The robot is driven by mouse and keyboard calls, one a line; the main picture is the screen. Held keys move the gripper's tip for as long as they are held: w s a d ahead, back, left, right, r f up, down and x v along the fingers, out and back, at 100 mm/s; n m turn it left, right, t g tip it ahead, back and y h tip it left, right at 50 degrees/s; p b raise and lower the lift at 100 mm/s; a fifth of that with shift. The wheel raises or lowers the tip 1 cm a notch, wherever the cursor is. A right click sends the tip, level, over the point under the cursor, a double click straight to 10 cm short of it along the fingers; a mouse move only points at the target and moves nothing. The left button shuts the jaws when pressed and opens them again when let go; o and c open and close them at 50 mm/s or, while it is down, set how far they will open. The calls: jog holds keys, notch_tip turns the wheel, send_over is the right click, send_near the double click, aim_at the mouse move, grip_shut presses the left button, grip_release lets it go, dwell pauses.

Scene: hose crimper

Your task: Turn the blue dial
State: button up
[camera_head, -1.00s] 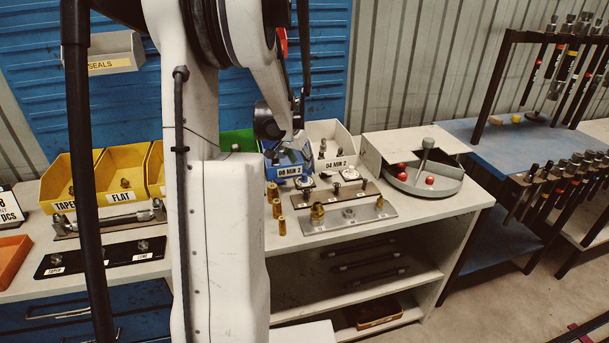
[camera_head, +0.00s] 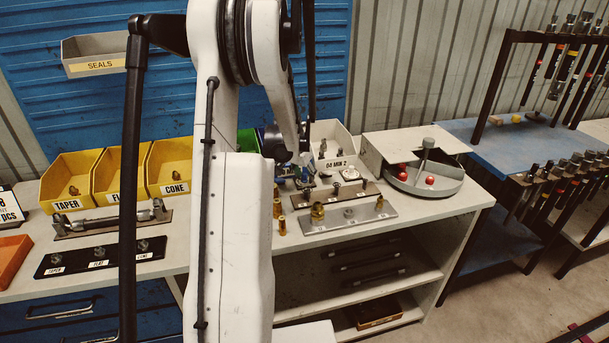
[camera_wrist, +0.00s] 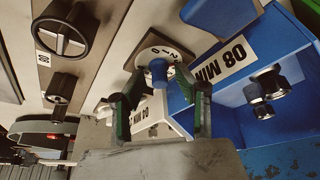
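The blue dial (camera_wrist: 158,70) is a small blue knob on a round white plate with digits, in the upper middle of the wrist view. My gripper (camera_wrist: 158,82) has its two dark fingers with green pads spread apart, reaching to either side of the knob. I cannot tell whether either finger touches it. In the head view my gripper (camera_head: 303,172) is low over the dial area on the bench, and the blue dial is hard to make out behind it.
A blue bin (camera_wrist: 258,65) with metal fittings stands close on the right in the wrist view. A black round knob (camera_wrist: 62,35) and another black knob (camera_wrist: 62,88) are on the left. Brass fittings (camera_head: 281,222) and a round grey tray (camera_head: 425,178) share the bench.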

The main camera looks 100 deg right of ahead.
grip_shut()
jog(key=n+b, duration=0.2)
jog(key=shift+f+n+t+h, duration=0.1)
jog(key=shift+n+t+h, duration=0.2)
jog(key=shift+n+t, duration=0.1)
jog(key=shift+n+t+b, duration=0.5)
jog(key=shift+n+b, duration=0.3)
jog(key=shift+n, duration=0.6)
jog(key=shift+h, duration=0.3)
jog(key=shift+o, duration=0.9)
grip_release()
